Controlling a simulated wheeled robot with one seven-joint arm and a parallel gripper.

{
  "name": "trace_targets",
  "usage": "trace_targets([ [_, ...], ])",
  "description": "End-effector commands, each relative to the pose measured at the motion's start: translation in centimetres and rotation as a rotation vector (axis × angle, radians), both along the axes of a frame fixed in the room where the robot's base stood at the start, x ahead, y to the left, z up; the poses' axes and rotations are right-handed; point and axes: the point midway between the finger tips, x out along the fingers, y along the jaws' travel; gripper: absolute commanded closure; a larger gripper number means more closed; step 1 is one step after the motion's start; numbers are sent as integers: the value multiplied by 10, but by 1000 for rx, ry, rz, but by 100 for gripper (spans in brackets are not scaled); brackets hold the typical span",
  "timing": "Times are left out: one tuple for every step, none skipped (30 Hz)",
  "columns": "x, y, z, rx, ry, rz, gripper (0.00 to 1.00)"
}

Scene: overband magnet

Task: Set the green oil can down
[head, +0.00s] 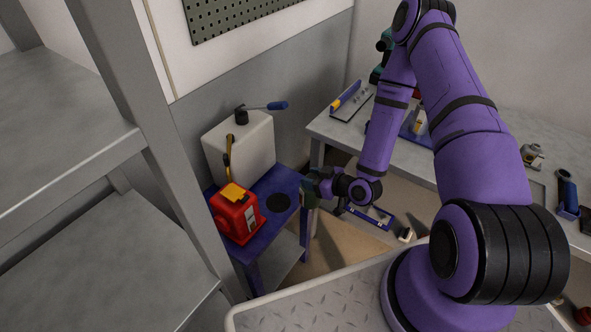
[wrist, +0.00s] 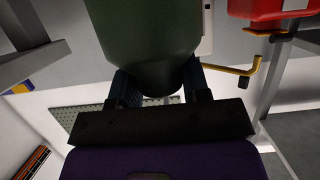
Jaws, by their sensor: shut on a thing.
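My gripper (head: 320,184) is beside the right edge of a small blue table (head: 250,246). In the wrist view it is shut on the green oil can (wrist: 145,40), whose rounded dark green body fills the top middle between the fingers. In the head view only a small dark green part of the can shows at the gripper, so its full shape and its height above the table are hard to tell. A black round pad (head: 278,203) lies bare on the table, just left of my gripper.
A red device with a yellow top (head: 236,220) stands on the table left of the pad. A white container (head: 240,145) with a blue-handled tool (head: 268,106) on it is behind. Grey shelving (head: 150,170) is at left; a workbench (head: 340,128) is at right.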

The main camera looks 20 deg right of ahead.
Motion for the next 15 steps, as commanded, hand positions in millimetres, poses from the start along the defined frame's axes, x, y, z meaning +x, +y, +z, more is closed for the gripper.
trace_targets([
  [13,2,-1,-1,-6,3,100],
  [20,4,-1,-1,-6,4,100],
  [30,5,-1,0,-6,3,100],
  [36,6,-2,-1,-6,4,100],
  [43,7,-3,-1,-7,3,100],
  [52,8,-4,-1,-5,1,100],
  [59,9,-4,-1,-6,2,100],
  [66,10,-5,-1,-4,2,100],
  [75,11,-6,0,-5,2,100],
  [82,12,-6,0,-5,2,100],
  [88,13,-7,1,-4,3,100],
  [95,14,-8,0,-5,2,100],
  [100,15,-8,0,-4,3,100],
  [105,16,-9,1,-3,2,100],
  [110,16,-9,1,-3,1,100],
])
